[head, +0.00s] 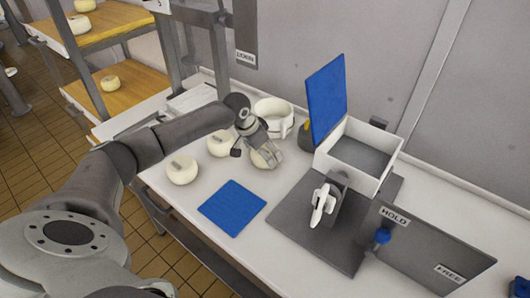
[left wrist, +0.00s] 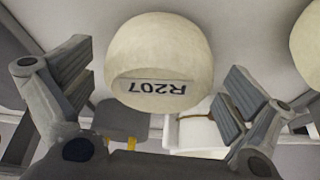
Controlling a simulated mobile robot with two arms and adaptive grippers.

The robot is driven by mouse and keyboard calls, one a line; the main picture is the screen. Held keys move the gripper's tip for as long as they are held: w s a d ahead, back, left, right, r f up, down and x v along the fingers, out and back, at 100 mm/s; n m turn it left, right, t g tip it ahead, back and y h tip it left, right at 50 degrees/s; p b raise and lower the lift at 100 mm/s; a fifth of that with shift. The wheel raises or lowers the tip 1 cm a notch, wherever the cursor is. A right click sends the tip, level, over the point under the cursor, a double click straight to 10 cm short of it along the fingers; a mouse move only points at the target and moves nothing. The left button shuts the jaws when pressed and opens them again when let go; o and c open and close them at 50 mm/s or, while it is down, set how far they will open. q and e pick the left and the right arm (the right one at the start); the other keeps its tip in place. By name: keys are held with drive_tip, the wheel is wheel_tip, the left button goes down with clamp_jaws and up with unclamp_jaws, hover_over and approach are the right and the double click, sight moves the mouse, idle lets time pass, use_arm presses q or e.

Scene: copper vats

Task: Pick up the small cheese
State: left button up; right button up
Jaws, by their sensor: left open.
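A pale round cheese (head: 263,160) stands on the white table in the head view, partly hidden by my left gripper (head: 263,146). In the left wrist view a cheese (left wrist: 160,52) labelled R207 appears between the two open fingers, with a visible gap on each side. Two more pale cheeses stand to the left in the head view, a nearer one (head: 182,170) and a farther one (head: 220,144). Part of another cheese (left wrist: 310,45) shows at the right edge of the left wrist view. My right gripper is not in view.
A blue mat (head: 232,208) lies in front of the cheeses. A white handled pot (head: 285,107) stands behind. To the right are an open white box (head: 352,180), an upright blue panel (head: 327,98) and a grey HOLD/FREE plate (head: 430,253). Wooden shelves (head: 135,87) hold more cheeses.

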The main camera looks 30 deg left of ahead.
use_arm(q)
drive_tip(key=shift+x, duration=0.85)
drive_tip(key=shift+w, duration=0.1)
drive_tip(key=shift+r, duration=0.1)
drive_tip(key=shift+c, duration=0.4)
drive_tip(key=c, duration=1.2)
drive_tip(key=shift+r, duration=0.2)
